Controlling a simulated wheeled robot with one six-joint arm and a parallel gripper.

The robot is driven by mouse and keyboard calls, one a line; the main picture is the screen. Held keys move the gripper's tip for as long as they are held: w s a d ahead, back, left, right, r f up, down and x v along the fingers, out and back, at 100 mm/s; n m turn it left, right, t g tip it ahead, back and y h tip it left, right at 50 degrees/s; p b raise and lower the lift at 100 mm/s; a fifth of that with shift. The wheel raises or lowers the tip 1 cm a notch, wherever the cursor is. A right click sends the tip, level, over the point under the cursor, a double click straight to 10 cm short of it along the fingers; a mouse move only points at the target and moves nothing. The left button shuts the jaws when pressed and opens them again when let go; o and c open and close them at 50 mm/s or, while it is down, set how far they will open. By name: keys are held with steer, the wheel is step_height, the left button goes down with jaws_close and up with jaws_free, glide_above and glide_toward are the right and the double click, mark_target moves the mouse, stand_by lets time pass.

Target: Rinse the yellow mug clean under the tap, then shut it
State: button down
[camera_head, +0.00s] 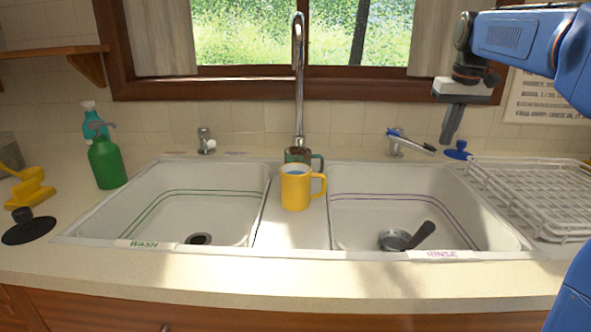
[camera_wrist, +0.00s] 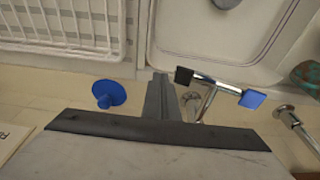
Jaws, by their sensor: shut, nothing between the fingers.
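The yellow mug (camera_head: 295,190) stands upright on the divider between the two basins, handle to the right. Something pale bluish shows inside its rim; I cannot tell what. The tall chrome tap (camera_head: 299,75) rises behind it, and I see no water stream. A tap handle with a blue-ended lever (camera_head: 410,141) stands behind the right basin; its blue and black ends show in the wrist view (camera_wrist: 252,98). A plain chrome handle (camera_head: 206,142) is behind the left basin. My gripper (camera_head: 449,138) is shut and empty, pointing down just right of the blue-ended lever, apart from the mug.
A dark green and brown mug (camera_head: 297,155) sits behind the yellow one. The right basin, marked RINSE (camera_head: 370,215), holds a dark-handled strainer (camera_head: 405,239). The left basin, marked WASH (camera_head: 200,205), is empty. A white rack (camera_head: 530,195) and blue plug (camera_head: 457,151) are right.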

steer(key=shift+r, duration=0.15)
step_height(320, 180, up, 7)
stand_by(0.7)
steer(key=shift+s, duration=0.1)
